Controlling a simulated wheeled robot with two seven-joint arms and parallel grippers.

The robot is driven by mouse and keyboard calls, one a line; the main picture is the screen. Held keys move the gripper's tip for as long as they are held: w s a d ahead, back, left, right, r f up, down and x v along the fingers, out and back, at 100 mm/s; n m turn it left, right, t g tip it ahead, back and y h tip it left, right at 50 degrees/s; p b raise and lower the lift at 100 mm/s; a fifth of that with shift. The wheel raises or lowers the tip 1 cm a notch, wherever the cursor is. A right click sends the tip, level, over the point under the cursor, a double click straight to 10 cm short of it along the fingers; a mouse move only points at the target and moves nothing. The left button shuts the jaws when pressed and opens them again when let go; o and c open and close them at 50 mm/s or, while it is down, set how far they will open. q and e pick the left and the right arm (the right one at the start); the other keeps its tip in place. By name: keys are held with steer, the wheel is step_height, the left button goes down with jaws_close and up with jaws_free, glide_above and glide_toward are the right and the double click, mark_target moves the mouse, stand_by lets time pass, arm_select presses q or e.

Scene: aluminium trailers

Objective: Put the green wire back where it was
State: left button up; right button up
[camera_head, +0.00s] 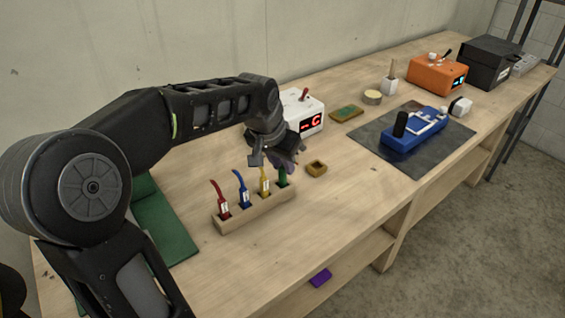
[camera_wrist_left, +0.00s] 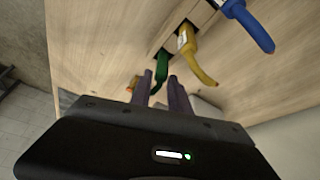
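The green wire (camera_head: 283,178) stands in the far right slot of the wooden holder (camera_head: 255,208), in line with the yellow wire (camera_head: 265,183), the blue wire (camera_head: 241,190) and the red wire (camera_head: 221,200). My left gripper (camera_head: 290,164) is at the green wire's upper part and hides some of it. In the left wrist view the green wire (camera_wrist_left: 162,72) lies between the two purple-grey fingers (camera_wrist_left: 162,88), with its lower end at the holder. Whether the fingers press on it I cannot tell. My right gripper is not in view.
A white device with a red display (camera_head: 303,112) stands behind my gripper. A blue device (camera_head: 413,131) lies on a dark mat (camera_head: 372,140). A green mat (camera_head: 163,222) is at the left.

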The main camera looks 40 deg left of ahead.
arm_select(q)
steer(key=shift+o, duration=1.4)
steer(key=shift+r, duration=0.1)
steer(key=shift+r+p, duration=0.5)
steer(key=v, duration=1.2)
steer(key=shift+b, duration=0.3)
steer(key=shift+f, duration=0.15)
